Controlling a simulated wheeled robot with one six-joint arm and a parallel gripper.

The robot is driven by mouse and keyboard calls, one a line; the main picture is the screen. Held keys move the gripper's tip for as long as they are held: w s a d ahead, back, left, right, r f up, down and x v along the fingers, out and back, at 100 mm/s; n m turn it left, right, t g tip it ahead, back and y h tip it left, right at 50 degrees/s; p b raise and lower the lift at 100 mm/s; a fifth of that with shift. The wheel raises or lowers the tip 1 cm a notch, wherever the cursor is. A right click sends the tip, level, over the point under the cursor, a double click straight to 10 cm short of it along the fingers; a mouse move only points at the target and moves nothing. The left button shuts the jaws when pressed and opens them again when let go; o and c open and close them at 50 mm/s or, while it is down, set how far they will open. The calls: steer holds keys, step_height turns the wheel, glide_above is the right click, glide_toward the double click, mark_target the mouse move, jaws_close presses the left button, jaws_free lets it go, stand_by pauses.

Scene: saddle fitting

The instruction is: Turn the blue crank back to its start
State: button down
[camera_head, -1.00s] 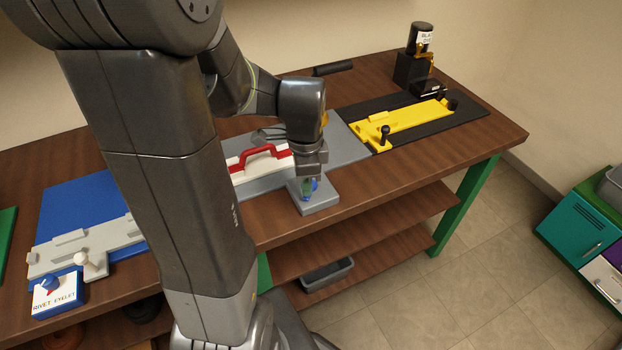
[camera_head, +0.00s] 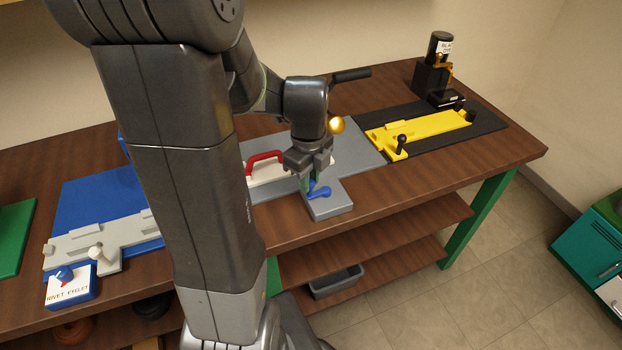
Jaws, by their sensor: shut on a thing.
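The blue crank (camera_head: 320,192) sits on a small grey block (camera_head: 330,207) at the front edge of the bench. Its blue arm and a rounded end show just right of my fingers. My gripper (camera_head: 308,185) points down at the crank, shut on it. The fingers hide the rest of the crank, so its exact angle is hard to tell.
Just left of my gripper is a white piece with a red handle (camera_head: 265,157). A yellow fixture (camera_head: 430,130) lies on a black mat to the right. A blue station with a labelled box (camera_head: 72,290) stands at the left. Bare wood lies right of the grey block.

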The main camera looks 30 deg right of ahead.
steer(key=shift+w+m, duration=0.15)
steer(key=shift+m, duration=0.15)
steer(key=c, duration=1.3)
jaws_free()
steer(key=shift+o, duration=0.2)
steer(key=shift+r, duration=0.15)
step_height(320, 180, up, 14)
steer(key=shift+f, duration=0.2)
steer(key=shift+a+f, duration=0.1)
step_height(320, 180, down, 14)
steer(key=shift+r, duration=0.15)
